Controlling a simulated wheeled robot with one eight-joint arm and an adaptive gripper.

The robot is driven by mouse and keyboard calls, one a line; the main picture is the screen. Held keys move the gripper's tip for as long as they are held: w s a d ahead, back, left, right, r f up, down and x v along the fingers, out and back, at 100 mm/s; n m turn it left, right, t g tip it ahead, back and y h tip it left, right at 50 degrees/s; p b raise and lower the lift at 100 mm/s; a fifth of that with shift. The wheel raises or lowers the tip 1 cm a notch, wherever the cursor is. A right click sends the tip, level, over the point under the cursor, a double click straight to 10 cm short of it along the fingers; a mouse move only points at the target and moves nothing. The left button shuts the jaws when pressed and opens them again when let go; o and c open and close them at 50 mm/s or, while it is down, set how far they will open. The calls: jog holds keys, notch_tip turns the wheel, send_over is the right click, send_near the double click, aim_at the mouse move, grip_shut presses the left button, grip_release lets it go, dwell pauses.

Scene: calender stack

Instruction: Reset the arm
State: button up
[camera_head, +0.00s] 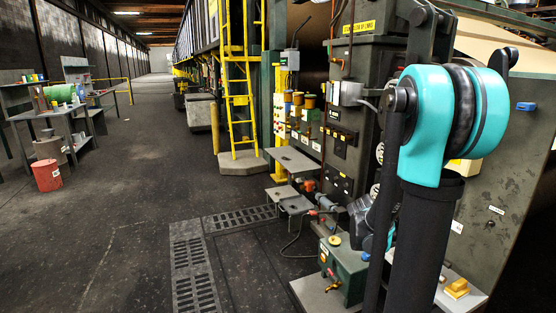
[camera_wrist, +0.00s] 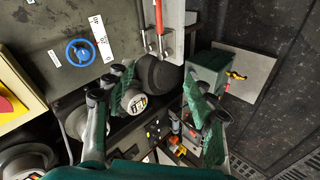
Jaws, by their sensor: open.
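My gripper (camera_wrist: 165,105) is open in the wrist view, with its two green-padded fingers apart and nothing held between them. Behind the fingers are a dark roller end (camera_wrist: 158,76) and part of the machine's control panel. In the head view my arm's teal joint and dark links stand at the right, in front of the calender stack (camera_head: 357,100). The gripper is largely hidden there behind my arm link, low beside the machine.
A green box (camera_head: 345,268) with a yellow cap stands low beside my arm; a green box with a yellow handle (camera_wrist: 207,70) shows in the wrist view. A yellow ladder (camera_head: 239,95), red bucket (camera_head: 46,176) and workbench (camera_head: 62,113) stand farther off. The aisle floor is clear.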

jog(key=s+a+f+m+y, duration=0.1)
jog(key=s+a+y, duration=0.3)
jog(key=s+a, duration=0.5)
jog(key=s+a+f+g+y, duration=0.1)
jog(key=s+a+f+y, duration=0.2)
jog(key=s+a, duration=0.7)
jog(key=shift+a+f+m+y, duration=0.4)
jog(key=shift+a+f, duration=0.05)
jog(key=shift+f, duration=0.25)
